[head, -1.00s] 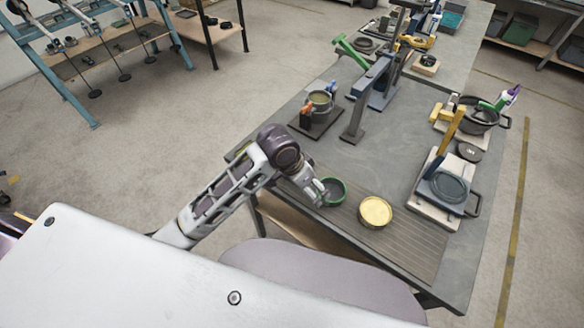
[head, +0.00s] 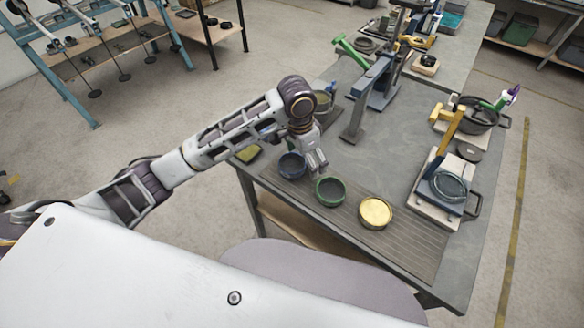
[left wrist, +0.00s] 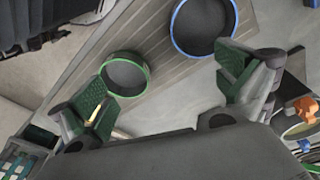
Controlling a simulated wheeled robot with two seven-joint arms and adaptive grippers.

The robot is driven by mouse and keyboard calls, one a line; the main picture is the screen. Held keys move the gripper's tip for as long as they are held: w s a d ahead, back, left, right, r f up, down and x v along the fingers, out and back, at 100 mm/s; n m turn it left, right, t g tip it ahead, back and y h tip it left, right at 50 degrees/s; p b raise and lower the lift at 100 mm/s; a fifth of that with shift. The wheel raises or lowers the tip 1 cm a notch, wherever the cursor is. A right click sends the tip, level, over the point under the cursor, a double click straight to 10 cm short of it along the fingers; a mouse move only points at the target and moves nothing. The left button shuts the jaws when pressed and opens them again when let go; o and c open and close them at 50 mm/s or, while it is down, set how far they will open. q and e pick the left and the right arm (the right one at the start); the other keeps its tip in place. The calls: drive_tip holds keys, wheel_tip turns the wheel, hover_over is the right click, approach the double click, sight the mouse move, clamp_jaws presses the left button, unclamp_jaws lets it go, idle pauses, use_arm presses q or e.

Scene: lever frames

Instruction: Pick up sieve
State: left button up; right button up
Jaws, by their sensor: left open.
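Three round, shallow sieve-like pans sit in a row on the ribbed front strip of the table: one with a blue rim (head: 292,165), one with a green rim (head: 330,191), and one with a yellow inside (head: 375,212). My left gripper (head: 317,164) is open and empty, above the table beside the blue-rimmed and green-rimmed pans. In the left wrist view its spread green-padded fingers (left wrist: 168,82) show the green-rimmed pan (left wrist: 125,75) by the left finger and the blue-rimmed pan (left wrist: 203,22) above the right finger. Nothing is between the fingers. My right gripper is not visible.
A grey upright stand (head: 358,120) rises behind the pans. A blue scale-like device with a yellow post (head: 449,135) stands on the right, with a black pot (head: 478,114) behind it. A pot (head: 322,101) is partly hidden by my left arm.

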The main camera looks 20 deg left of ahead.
use_arm(q)
wheel_tip(320, 180, up, 5)
drive_tip(key=y, duration=0.1)
hover_over(292, 168)
drive_tip(key=shift+n+g, duration=0.3)
drive_tip(key=shift+g, duration=0.1)
drive_tip(key=shift+f, duration=0.15)
drive_tip(key=shift+f, duration=4.2)
drive_tip(key=shift+f, duration=0.1)
drive_tip(key=shift+f+p, duration=0.5)
drive_tip(key=shift+f, duration=2)
drive_tip(key=c, duration=1.1)
